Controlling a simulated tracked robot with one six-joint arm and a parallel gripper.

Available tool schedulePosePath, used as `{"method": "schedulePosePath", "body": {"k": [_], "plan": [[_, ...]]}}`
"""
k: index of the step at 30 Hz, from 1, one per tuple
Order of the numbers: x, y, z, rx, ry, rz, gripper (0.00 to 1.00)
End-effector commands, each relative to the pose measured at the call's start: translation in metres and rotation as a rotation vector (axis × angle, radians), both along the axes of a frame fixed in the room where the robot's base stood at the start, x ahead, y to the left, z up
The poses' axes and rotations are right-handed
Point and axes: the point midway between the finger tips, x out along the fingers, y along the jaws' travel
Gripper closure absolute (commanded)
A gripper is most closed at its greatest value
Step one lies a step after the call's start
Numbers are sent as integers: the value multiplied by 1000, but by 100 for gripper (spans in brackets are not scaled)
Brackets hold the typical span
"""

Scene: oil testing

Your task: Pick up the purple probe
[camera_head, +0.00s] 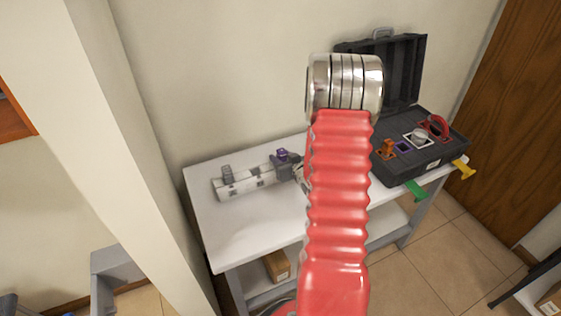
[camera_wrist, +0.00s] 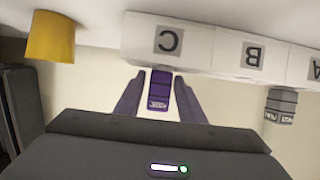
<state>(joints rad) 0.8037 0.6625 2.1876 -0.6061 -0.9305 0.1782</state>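The purple probe (camera_wrist: 160,90) sits at the section marked C of a white block (camera_wrist: 205,45) in the wrist view, which shows the block upside down. In the head view the probe's purple top (camera_head: 283,153) shows at the right end of the block (camera_head: 247,183) on the table. My gripper (camera_wrist: 160,97) is around the probe, one finger on each side. A narrow gap shows at the left finger, while the right finger looks very close to the probe; contact there is unclear. In the head view my red arm hides part of the gripper.
A grey probe (camera_wrist: 281,105) stands farther along the block. An open black case (camera_head: 410,170) with coloured slots stands on the table's right side. Green (camera_head: 416,190) and yellow (camera_head: 463,168) pieces sit at the table's edge. The white table's (camera_head: 240,235) front left is clear.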

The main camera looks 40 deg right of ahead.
Motion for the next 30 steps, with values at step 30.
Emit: {"method": "schedulePosePath", "body": {"k": [30], "plan": [[1, 0, 14, -2, -4, 0, 100]]}}
